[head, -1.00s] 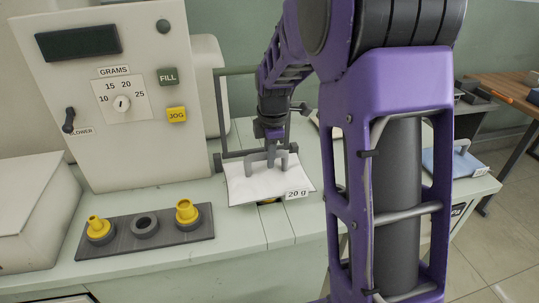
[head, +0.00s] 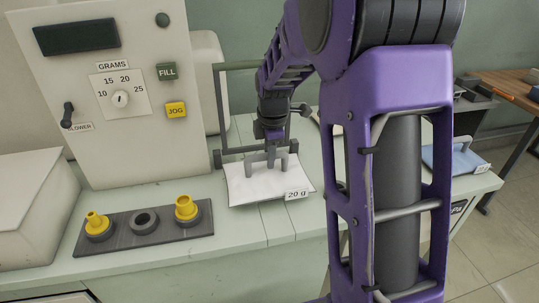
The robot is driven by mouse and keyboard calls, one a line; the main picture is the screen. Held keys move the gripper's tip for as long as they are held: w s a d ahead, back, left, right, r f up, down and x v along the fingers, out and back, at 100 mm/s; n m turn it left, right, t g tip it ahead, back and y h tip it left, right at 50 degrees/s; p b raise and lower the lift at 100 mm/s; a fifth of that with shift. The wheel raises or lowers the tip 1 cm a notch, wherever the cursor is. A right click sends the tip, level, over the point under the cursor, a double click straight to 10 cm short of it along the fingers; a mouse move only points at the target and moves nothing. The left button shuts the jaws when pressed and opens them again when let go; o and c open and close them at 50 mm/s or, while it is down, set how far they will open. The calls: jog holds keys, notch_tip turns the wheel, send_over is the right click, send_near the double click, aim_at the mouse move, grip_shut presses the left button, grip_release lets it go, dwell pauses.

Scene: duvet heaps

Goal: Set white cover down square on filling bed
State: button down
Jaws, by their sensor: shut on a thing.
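The white cover (head: 250,188) is a pale, slightly curved sheet with a "20 g" tag (head: 298,196) at its front right corner and a grey handle (head: 281,164) on top. My gripper (head: 270,156) is over the cover and shut on that handle; its fingertips are small and partly merged with the handle in this view. The filling bed is beneath the cover and hidden by it. I cannot tell whether the cover touches the bed. A dark grey frame (head: 217,160) stands behind the cover's back edge.
A filling machine (head: 105,140) with knobs and buttons stands at the left. In front of it is a dark strip (head: 120,236) with yellow nozzles (head: 187,208). A blue cover with a handle (head: 450,160) lies at the right. The counter front (head: 245,230) is clear.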

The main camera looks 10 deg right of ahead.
aim_at(273, 178)
jog(key=shift+f+b, duration=0.6)
jog(key=shift+f, duration=1.2)
jog(key=c, duration=0.6)
grip_release()
jog(key=shift+r, duration=0.1)
jog(key=s+r+p, duration=0.1)
jog(key=r, duration=0.4)
jog(key=s+r+p, duration=0.1)
jog(key=r, duration=0.5)
jog(key=s+r+p, duration=0.1)
jog(key=r, duration=0.5)
jog(key=shift+s, duration=0.2)
